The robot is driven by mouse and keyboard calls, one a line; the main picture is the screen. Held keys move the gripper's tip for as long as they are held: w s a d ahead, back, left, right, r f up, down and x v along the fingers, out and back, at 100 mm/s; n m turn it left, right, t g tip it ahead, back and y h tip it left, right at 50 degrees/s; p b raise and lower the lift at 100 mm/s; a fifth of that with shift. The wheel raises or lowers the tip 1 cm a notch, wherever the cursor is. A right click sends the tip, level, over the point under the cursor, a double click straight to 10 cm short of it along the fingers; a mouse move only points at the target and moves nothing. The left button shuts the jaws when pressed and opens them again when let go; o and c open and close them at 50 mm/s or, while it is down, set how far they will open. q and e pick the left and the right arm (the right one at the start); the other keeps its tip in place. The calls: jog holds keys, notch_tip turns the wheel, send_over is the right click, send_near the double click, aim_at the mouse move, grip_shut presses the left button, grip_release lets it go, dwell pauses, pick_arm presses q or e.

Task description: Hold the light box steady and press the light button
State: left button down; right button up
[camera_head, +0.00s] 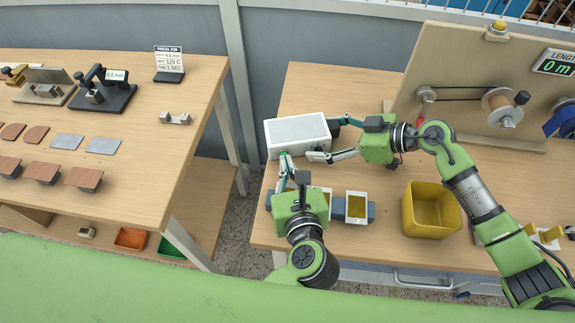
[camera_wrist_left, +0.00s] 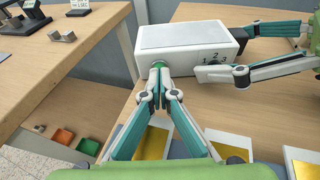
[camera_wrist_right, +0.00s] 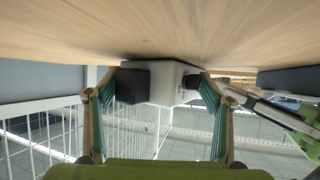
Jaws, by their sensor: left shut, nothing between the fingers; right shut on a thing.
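The light box (camera_head: 298,131) is a white box with a grey top on the back left of the right-hand table. A black block (camera_wrist_right: 131,87) sits at its right end, and a dial with numbers (camera_wrist_left: 215,57) is on its front face. My right gripper (camera_head: 324,138) is shut on the light box, one finger on the back side and one on the front near the right end. My left gripper (camera_head: 286,156) is shut and empty, its tips at the green light button (camera_wrist_left: 158,64) on the box's front face. The tips partly hide the button; I cannot tell whether it is pressed in.
A yellow bin (camera_head: 431,211) and white frames with yellow plates (camera_head: 356,207) lie in front of the box. A spool stand (camera_head: 450,90) is at the back right. A gap separates the left table (camera_head: 125,140), which holds tools and plates.

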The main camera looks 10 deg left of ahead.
aim_at(292, 189)
pick_arm(q)
jog(key=shift+w+a, duration=0.3)
jog(key=shift+w, duration=0.6)
pick_arm(e)
jog(key=shift+r, duration=0.1)
jog(key=shift+s, duration=0.1)
pick_arm(q)
jog(key=shift+s+d+r, duration=0.1)
jog(key=shift+s+d, duration=0.15)
jog(key=shift+s, duration=0.3)
jog(key=v, duration=0.6)
jog(key=shift+s+r, duration=0.1)
jog(key=shift+s, duration=0.1)
pick_arm(e)
jog(key=o, duration=0.9)
jog(key=shift+c, duration=0.2)
